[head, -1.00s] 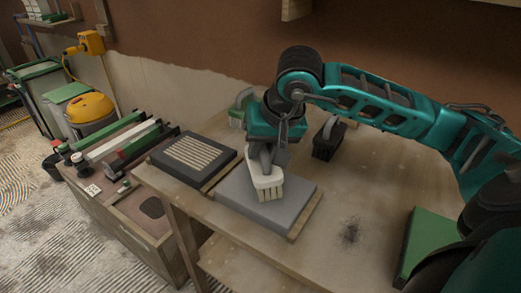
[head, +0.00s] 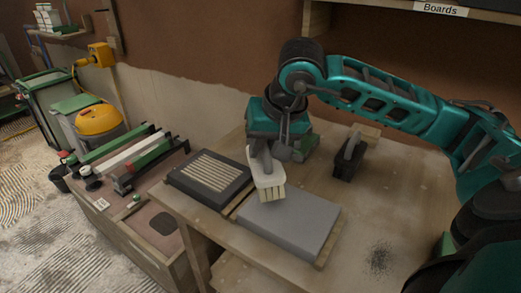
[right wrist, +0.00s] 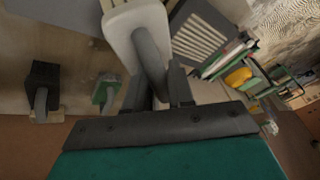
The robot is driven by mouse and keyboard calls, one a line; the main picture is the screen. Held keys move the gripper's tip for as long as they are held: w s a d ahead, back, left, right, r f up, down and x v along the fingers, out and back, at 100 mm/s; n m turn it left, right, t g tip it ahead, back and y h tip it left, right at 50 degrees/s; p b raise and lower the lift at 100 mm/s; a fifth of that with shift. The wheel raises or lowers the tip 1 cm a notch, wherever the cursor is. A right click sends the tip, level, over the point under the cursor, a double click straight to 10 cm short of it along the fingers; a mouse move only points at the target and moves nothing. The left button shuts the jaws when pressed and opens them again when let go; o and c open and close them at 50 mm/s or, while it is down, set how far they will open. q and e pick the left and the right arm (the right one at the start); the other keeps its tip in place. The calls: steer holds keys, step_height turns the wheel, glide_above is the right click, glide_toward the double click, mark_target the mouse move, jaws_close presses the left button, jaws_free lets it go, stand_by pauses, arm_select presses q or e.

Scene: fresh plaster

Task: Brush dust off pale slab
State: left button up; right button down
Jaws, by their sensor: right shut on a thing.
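The pale grey slab (head: 300,222) lies flat on the wooden table, and I make out no dust on its top. My right gripper (head: 264,156) is shut on the grey handle of a white brush (head: 266,181). The brush points bristles-down at the slab's back left edge; I cannot tell whether the bristles touch it. My left gripper is not in view.
A dark slab with a ribbed panel (head: 225,186) lies left of the pale slab. A black brush (head: 347,160) stands behind right; a green brush (head: 306,145) is partly hidden behind my gripper. Dark specks (head: 380,258) lie on the table at right. A shelf (head: 400,6) hangs above.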

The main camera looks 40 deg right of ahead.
steer(key=shift+r+p, duration=1.15)
steer(key=shift+r, duration=1)
